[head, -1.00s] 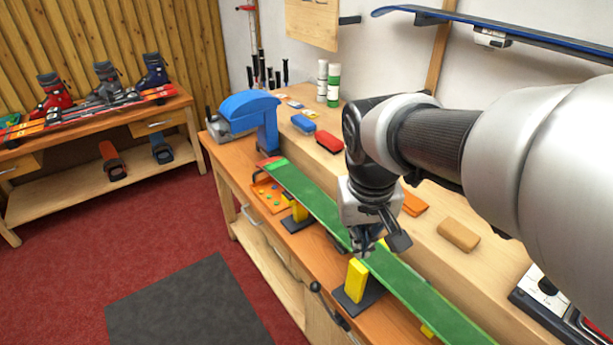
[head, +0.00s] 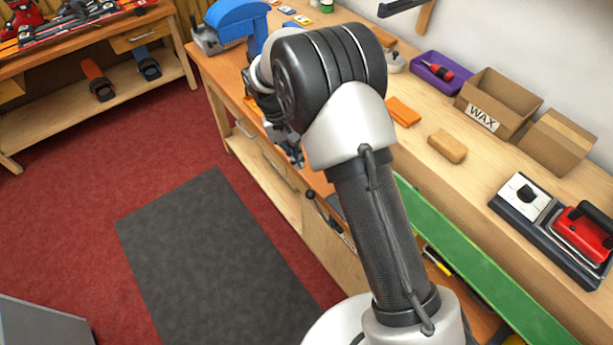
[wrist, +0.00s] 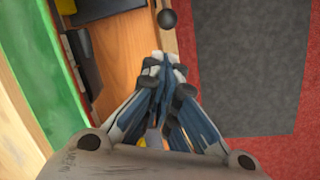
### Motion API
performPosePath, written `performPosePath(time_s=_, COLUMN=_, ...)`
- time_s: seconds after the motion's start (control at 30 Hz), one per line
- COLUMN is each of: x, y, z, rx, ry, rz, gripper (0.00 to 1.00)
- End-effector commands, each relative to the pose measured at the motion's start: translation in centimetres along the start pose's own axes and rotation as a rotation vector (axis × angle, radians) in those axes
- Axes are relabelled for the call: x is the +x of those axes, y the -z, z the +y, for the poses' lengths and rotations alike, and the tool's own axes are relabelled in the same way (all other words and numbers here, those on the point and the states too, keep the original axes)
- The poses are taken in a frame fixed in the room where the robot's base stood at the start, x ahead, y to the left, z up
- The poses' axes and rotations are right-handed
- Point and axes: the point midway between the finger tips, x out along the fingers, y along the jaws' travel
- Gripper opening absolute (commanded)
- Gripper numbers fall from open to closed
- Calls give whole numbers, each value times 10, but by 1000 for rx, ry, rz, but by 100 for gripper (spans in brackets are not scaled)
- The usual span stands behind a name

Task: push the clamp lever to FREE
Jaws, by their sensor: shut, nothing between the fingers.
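The clamp lever (head: 325,213) is a dark bar with a round black knob at the bench's front edge. In the wrist view its black knob (wrist: 167,18) shows just beyond my fingertips, apart from them in the picture. My gripper (head: 297,160) is shut and empty, pointing down by the front edge, up and left of the knob in the head view. Its closed fingers also show in the wrist view (wrist: 161,68). My arm hides part of the bench and clamps. No FREE marking is legible.
A green ski (head: 480,265) lies along the bench, also at left in the wrist view (wrist: 40,65). A blue machine (head: 238,18) stands at the far end. A wax box (head: 495,103), tan block (head: 447,146) and red iron (head: 585,232) sit behind. Open floor with a grey mat (head: 215,255) lies in front.

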Motion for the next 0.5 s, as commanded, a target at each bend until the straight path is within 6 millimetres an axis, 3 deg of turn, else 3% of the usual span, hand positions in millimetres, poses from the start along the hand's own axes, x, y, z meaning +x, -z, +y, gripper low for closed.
performPosePath(time_s=0.27, x=2, y=0, z=0, rx=0, ry=0, rz=-1, gripper=0)
performPosePath(time_s=0.5, x=35, y=-1, z=0, rx=1, ry=-1, rz=-5, gripper=0)
